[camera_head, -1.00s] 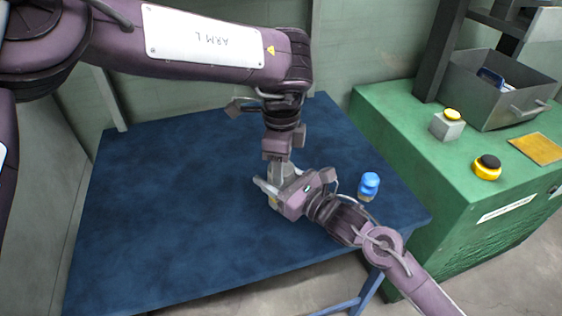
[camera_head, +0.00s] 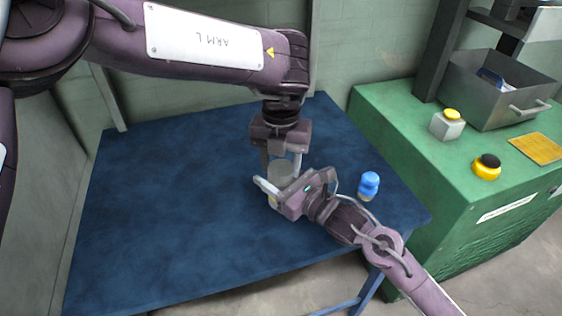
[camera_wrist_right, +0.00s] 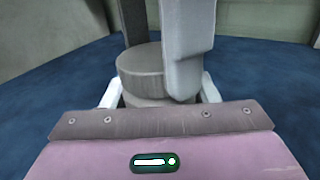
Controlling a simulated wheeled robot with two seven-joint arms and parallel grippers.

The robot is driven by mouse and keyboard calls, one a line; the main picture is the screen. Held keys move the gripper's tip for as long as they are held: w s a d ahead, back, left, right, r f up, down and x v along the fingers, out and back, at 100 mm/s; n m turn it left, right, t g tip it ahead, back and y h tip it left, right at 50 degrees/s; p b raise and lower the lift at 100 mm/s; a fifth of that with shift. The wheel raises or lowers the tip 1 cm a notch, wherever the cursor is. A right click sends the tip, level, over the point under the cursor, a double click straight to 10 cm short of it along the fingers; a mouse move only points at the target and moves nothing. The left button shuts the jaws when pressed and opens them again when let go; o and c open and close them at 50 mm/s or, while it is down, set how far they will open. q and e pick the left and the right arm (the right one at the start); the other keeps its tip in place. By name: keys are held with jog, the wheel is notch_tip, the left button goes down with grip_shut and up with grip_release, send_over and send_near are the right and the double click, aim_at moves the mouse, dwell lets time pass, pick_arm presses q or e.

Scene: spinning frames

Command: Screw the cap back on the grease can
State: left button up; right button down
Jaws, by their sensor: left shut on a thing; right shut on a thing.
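The grease can (camera_head: 273,202) stands on the blue table, mostly hidden behind my right gripper (camera_head: 272,191), which is shut on its body from the right. The right wrist view shows the pale fingers of this gripper on both sides of the can (camera_wrist_right: 145,101). The round grey cap (camera_head: 281,170) sits on top of the can; it also shows in the right wrist view (camera_wrist_right: 140,62). I cannot tell how tightly it is seated. My left gripper (camera_head: 281,164) points straight down from above and is shut on the cap, one finger on each side.
A blue-topped bottle (camera_head: 369,185) stands on the table (camera_head: 170,210) to the right of my right gripper. The green cabinet (camera_head: 400,125) at the right carries a grey bin (camera_head: 485,95) and button boxes. The table's left side is clear.

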pick_arm(q)
jog(key=o, duration=0.9)
jog(key=shift+o, duration=1)
jog(key=shift+d, duration=0.1)
jog(key=shift+s+d, duration=0.1)
pick_arm(e)
jog(key=shift+a, duration=0.1)
pick_arm(q)
jog(key=shift+r, duration=0.1)
notch_tip(320, 180, up, 4)
jog(key=shift+r, duration=0.2)
pick_arm(e)
jog(key=shift+s, duration=0.1)
pick_arm(q)
jog(key=shift+a, duration=0.2)
jog(key=shift+c, duration=0.4)
